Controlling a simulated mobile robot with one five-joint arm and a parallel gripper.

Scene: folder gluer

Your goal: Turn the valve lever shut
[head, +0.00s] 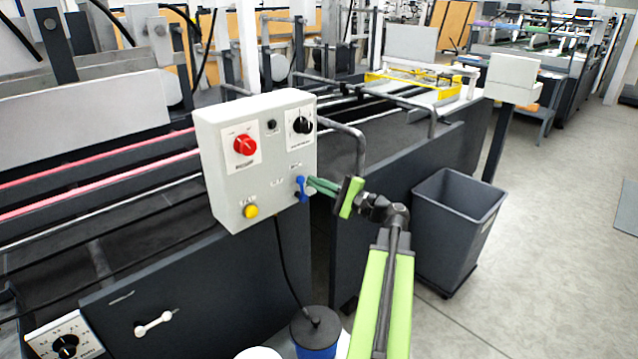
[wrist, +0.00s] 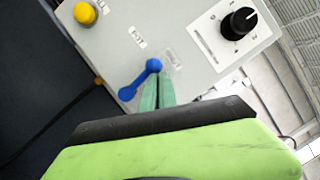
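A small blue lever (head: 300,186) is on the right part of the front face of a light grey control box (head: 222,190). In the head view it stands near upright. In the wrist view the blue lever (wrist: 139,80) runs diagonally, with a round knob at each end. My gripper (head: 312,184) has green fingers and is at the lever's right side. In the wrist view its fingertips (wrist: 158,80) lie together beside the lever's upper knob, with nothing visible between them. I cannot tell whether they touch the lever.
The box also carries a red knob (head: 245,145), a black knob (head: 302,125) and a yellow button (head: 250,211). A grey bin (head: 455,215) stands right of my arm. Open floor (head: 560,230) lies at the right.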

